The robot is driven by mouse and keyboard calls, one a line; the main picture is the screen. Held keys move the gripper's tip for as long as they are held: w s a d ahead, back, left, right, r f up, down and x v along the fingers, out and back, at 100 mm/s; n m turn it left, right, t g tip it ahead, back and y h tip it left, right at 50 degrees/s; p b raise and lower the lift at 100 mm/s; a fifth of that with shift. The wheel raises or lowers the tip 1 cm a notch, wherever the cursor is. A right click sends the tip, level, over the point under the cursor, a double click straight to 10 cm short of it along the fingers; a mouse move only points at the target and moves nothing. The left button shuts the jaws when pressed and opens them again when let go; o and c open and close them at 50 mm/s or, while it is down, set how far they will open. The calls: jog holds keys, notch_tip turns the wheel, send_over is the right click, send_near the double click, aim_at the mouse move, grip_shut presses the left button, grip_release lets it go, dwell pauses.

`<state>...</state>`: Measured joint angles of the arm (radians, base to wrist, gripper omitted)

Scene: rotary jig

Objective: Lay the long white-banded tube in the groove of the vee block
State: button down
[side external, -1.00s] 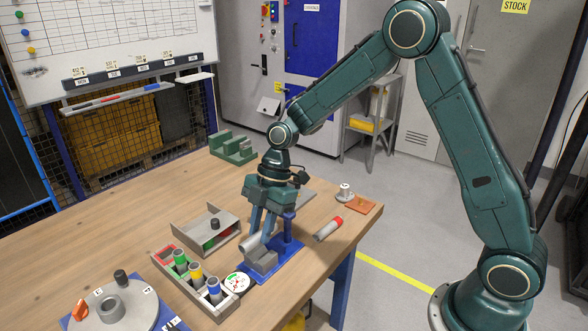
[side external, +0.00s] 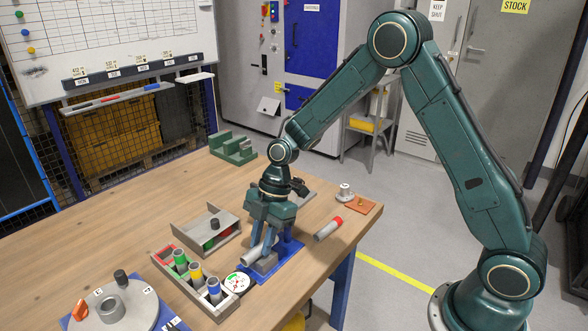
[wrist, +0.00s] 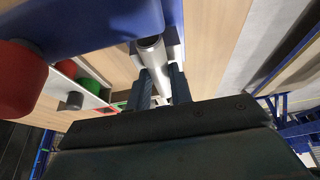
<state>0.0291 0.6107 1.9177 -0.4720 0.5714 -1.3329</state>
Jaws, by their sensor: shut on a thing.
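My gripper (side external: 262,238) is shut on a pale grey-white tube (side external: 257,249), low over the vee block. In the wrist view my gripper (wrist: 160,88) has a finger on each side of the tube (wrist: 151,52), whose open round end shows. The grey vee block (side external: 265,265) sits on a blue base plate (side external: 287,263) near the table's right edge. The tube lies at the block's top, partly hidden by the fingers. I cannot tell whether it touches the groove. Its white bands are not clear.
A red-ended grey cylinder (side external: 328,229) lies to the right. A rack (side external: 212,310) with coloured tubes and a round white dial (side external: 238,283) stand left. A grey tray (side external: 205,237) lies behind them.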

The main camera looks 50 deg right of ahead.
jog(key=shift+f, duration=0.2)
jog(key=c, duration=1.3)
grip_release()
jog(key=shift+o, duration=0.2)
jog(key=shift+r, duration=0.1)
jog(key=shift+r, duration=0.4)
jog(key=v, duration=1.2)
jog(key=shift+r, duration=0.15)
